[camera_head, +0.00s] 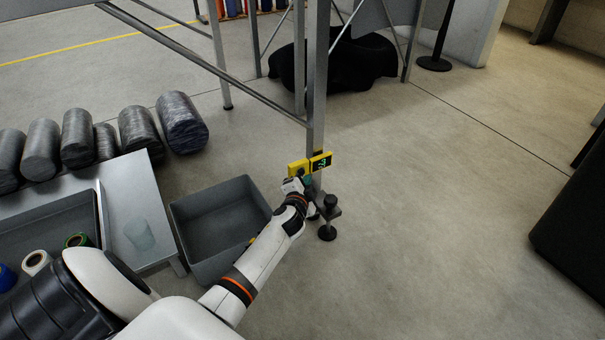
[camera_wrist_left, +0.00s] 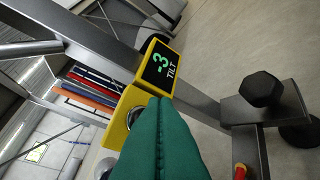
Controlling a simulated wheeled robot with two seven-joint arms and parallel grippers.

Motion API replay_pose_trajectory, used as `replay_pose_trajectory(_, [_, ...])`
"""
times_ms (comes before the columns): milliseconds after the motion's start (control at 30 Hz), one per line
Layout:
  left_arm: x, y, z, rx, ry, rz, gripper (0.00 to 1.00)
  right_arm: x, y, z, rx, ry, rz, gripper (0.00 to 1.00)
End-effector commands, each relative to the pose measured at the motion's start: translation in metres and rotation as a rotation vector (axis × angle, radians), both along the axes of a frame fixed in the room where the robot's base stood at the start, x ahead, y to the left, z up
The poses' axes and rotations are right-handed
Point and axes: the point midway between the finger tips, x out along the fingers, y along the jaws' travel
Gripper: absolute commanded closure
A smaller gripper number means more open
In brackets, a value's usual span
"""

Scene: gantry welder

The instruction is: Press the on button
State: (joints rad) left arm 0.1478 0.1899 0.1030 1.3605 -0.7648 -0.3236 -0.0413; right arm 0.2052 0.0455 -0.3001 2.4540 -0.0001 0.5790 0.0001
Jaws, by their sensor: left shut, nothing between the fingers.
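A yellow control box (camera_head: 298,168) is on the grey metal post of a frame, beside a display reading -3 TILT (camera_head: 321,162). In the left wrist view the box (camera_wrist_left: 122,116) and display (camera_wrist_left: 160,66) are close ahead. A round button (camera_wrist_left: 134,116) on the box face is partly hidden by my fingers; its label cannot be read. My left gripper (camera_head: 303,182) is shut and empty, its green fingers together. The fingertips (camera_wrist_left: 160,101) overlap the box's edge in the wrist view, very near the button; I cannot tell if they touch it. My right gripper is out of view.
The metal post (camera_head: 316,90) has a levelling foot (camera_head: 327,232) below the box. A grey bin (camera_head: 215,215) stands left of my forearm, next to a grey table (camera_head: 140,205). Several wrapped rolls (camera_head: 80,138) lie behind.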

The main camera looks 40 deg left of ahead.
Motion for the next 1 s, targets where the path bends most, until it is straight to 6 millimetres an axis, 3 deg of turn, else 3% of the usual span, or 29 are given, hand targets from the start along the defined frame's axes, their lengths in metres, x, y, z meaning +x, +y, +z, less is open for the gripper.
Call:
replay_pose_trajectory(600, [-0.018, -0.045, 0.0, -0.001, 0.0, 0.0, 1.0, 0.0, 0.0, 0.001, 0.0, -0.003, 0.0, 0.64])
replay_pose_trajectory(1000, [-0.019, -0.046, 0.0, 0.0, 0.0, 0.0, 1.0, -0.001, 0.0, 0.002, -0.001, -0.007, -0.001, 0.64])
